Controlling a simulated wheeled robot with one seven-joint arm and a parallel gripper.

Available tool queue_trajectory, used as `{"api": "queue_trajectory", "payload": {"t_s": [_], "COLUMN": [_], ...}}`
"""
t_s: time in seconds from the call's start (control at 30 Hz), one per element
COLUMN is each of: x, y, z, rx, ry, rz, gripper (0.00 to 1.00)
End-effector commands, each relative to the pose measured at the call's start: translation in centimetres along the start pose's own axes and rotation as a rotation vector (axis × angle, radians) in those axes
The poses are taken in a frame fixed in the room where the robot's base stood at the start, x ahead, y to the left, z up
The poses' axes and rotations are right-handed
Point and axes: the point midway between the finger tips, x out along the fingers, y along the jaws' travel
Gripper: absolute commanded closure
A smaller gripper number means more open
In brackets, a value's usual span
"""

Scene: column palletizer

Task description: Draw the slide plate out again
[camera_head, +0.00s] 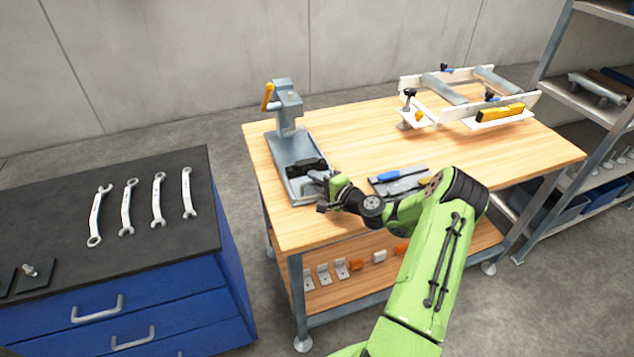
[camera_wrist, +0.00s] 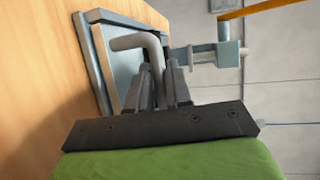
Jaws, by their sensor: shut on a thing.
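The grey press (camera_head: 287,105) with a yellow lever (camera_head: 267,97) stands at the left end of the wooden bench. Its long grey bed (camera_head: 281,160) runs toward the bench's front edge. My gripper (camera_head: 318,180) is at the near end of this bed, beside a black block (camera_head: 306,167). In the wrist view my gripper (camera_wrist: 159,78) is shut on a bent light-grey handle (camera_wrist: 140,42). A flat grey-blue plate (camera_wrist: 118,50) shows behind the handle; I cannot tell whether it is the slide plate or the bed. My gripper and arm partly hide the near end.
A grey tray (camera_head: 385,187) with a blue-handled tool lies right of my gripper, close to my arm. A white frame fixture (camera_head: 435,106) with a yellow level stands at the back right. A blue cabinet (camera_head: 150,300) with several wrenches is at left.

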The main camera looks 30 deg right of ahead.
Motion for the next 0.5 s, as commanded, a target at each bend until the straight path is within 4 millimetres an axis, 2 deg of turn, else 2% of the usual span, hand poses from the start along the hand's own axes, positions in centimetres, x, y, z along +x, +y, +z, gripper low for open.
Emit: {"api": "queue_trajectory", "payload": {"t_s": [0.2,0.23,0.33,0.37,0.5], "x": [-0.01,-0.01,-0.01,-0.01,-0.01], "y": [-0.12,-0.11,-0.1,-0.1,-0.12], "z": [0.09,0.09,0.09,0.08,0.07], "rx": [0.001,0.001,0.001,0.001,0.0], "ry": [-0.003,-0.003,-0.003,-0.003,-0.003], "rz": [-0.001,-0.001,0.0,-0.001,-0.001], "gripper": [1.0,0.8,0.64,0.6,0.6]}}
